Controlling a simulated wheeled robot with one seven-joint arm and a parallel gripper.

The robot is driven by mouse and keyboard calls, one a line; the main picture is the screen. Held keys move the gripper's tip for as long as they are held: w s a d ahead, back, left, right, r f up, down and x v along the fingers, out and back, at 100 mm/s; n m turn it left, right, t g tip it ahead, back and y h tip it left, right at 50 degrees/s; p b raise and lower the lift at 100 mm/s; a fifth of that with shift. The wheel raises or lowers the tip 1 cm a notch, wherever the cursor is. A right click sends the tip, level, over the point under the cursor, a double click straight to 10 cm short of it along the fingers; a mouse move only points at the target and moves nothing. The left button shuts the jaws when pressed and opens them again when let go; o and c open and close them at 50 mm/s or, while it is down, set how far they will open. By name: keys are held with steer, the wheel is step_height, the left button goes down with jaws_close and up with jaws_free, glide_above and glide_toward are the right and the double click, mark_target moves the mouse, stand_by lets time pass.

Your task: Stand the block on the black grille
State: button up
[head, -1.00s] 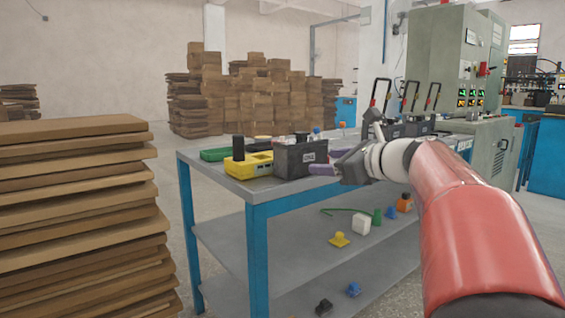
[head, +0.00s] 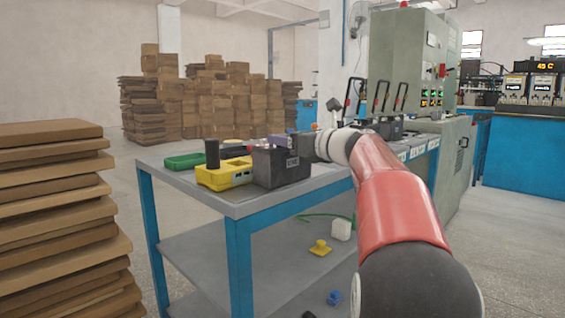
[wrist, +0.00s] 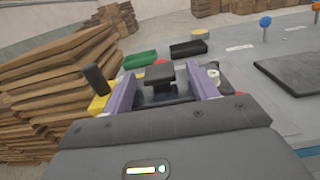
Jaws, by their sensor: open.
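My gripper (wrist: 163,92) is open, its two purple fingers spread apart. Between and beyond them in the wrist view is a dark, flat-topped block (wrist: 159,72); I cannot tell whether the fingers touch it. In the head view my gripper (head: 288,141) is at the top of a black battery box (head: 283,168) near the table's front, and the block is not clearly seen there. A flat black panel (wrist: 290,74) lies on the table at the right of the wrist view; it may be the grille, but its surface detail is too small to tell.
A yellow tray (head: 225,178) with an upright black cylinder (head: 212,153) stands left of the battery box. A green tray (head: 185,161) is behind. Stacked cardboard (head: 55,220) stands at the left. Small parts lie on the lower shelf.

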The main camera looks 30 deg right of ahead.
steer(key=shift+x, duration=0.9)
steer(key=shift+c, duration=0.2)
jaws_close()
stand_by(0.4)
steer(key=shift+r, duration=0.2)
